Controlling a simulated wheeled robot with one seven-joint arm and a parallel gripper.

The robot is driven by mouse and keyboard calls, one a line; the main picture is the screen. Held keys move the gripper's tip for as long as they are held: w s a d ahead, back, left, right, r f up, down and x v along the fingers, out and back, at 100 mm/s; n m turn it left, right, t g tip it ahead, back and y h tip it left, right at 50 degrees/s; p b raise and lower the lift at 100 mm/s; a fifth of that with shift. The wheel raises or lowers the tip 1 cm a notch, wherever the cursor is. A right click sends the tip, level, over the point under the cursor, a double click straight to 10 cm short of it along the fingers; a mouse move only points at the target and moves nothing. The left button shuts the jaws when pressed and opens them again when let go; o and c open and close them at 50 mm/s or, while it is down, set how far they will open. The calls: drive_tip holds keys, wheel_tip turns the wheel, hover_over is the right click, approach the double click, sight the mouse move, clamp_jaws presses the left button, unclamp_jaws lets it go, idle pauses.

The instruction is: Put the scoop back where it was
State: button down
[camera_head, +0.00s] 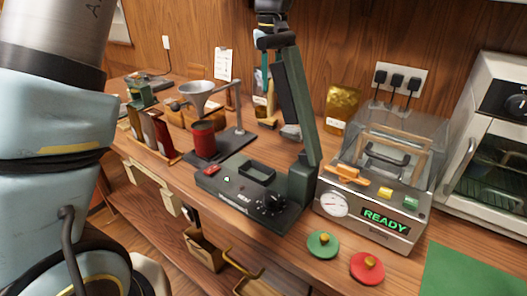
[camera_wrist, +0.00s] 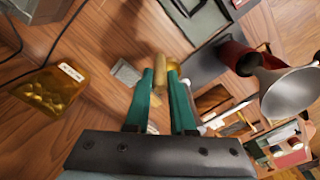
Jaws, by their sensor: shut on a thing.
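My gripper (camera_head: 265,84) is behind the dark raised arm of the press-like machine, pointing down near the back wall. In the wrist view its two teal fingers (camera_wrist: 161,78) are shut on a light wooden handle (camera_wrist: 160,66), which I take to be the scoop's. The rest of the scoop is hidden between and below the fingers. Whether its lower end touches anything I cannot tell.
A grey block (camera_wrist: 127,72) lies close to the fingers. A gold pouch (camera_head: 342,105) stands at the wall. The funnel (camera_head: 196,97) on its stand is left of my gripper, and the dark machine (camera_head: 245,197) is in front. A glass-covered READY unit (camera_head: 365,215) is at right.

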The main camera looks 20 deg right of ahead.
wheel_tip(320, 180, down, 12)
drive_tip(key=d+p, duration=0.1)
drive_tip(key=p, duration=0.2)
drive_tip(key=shift+w+r, duration=0.2)
drive_tip(key=shift+w, duration=0.15)
drive_tip(key=shift+f, duration=0.1)
drive_tip(key=shift+f, duration=0.15)
drive_tip(key=c, duration=0.8)
unclamp_jaws()
drive_tip(key=shift+o, duration=0.2)
wheel_tip(320, 180, up, 12)
drive_tip(key=b, duration=0.2)
drive_tip(key=shift+s+r+b, duration=0.1)
drive_tip(key=shift+r+b, duration=0.15)
drive_tip(key=shift+b, duration=0.15)
